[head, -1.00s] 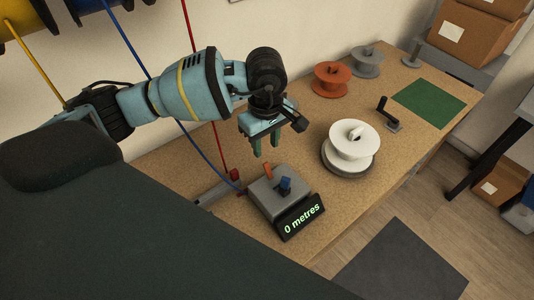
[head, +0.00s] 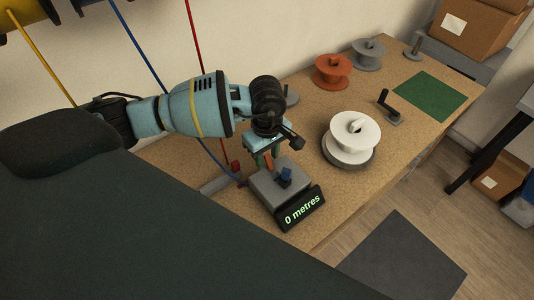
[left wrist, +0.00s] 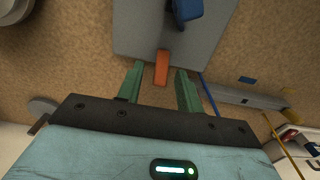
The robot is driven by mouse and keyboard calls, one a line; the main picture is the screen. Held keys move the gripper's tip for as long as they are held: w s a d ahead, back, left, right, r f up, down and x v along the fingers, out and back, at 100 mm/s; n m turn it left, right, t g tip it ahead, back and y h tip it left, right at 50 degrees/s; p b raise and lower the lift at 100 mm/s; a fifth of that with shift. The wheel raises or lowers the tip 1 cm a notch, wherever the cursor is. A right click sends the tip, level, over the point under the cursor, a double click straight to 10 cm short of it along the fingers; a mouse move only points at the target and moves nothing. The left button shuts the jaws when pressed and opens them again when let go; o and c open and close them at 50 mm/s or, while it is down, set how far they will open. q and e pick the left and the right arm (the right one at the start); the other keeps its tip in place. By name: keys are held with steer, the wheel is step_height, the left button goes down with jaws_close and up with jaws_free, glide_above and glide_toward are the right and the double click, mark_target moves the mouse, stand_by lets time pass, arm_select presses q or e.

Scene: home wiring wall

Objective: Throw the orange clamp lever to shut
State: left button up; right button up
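The orange clamp lever (head: 268,162) stands on the grey metering box (head: 270,197) with the "0 metres" display (head: 302,208). A blue lever (head: 286,175) stands beside it on the same box. My left gripper (head: 267,160) is at the box's far edge, its green fingers pointing down. In the left wrist view the open fingers (left wrist: 160,90) lie on either side of the orange lever (left wrist: 162,68), with gaps to both; its tip reaches between the fingertips. The blue lever (left wrist: 185,10) is farther along the box (left wrist: 140,30). My right gripper is not in view.
A white spool (head: 353,135) sits on a grey turntable right of the box. An orange-brown spool (head: 332,70), a grey spool (head: 368,54), a black crank (head: 388,107) and a green mat (head: 430,96) are farther along the bench. Blue and red wires run down beside my left arm.

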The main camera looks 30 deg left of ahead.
arm_select(q)
jaws_close()
steer(key=shift+s+d+r+t+y+p, duration=0.1)
steer(key=shift+d+r+t+y+p, duration=0.15)
steer(key=shift+y, duration=0.25)
steer(key=shift+s+d+r+t+y+p, duration=0.15)
steer(key=shift+d+y+p, duration=0.15)
steer(key=shift+y, duration=0.2)
steer(key=shift+d+t+y+p, duration=0.35)
steer(key=shift+t+y+p, duration=0.15)
steer(key=shift+y, duration=0.5)
steer(key=shift+s+d+t+y, duration=0.15)
steer(key=shift+d+t+y, duration=0.15)
steer(key=shift+y, duration=0.5)
steer(key=shift+s+d+f+y+p, duration=0.1)
steer(key=shift+d+y+p, duration=0.05)
steer(key=shift+y+p, duration=0.25)
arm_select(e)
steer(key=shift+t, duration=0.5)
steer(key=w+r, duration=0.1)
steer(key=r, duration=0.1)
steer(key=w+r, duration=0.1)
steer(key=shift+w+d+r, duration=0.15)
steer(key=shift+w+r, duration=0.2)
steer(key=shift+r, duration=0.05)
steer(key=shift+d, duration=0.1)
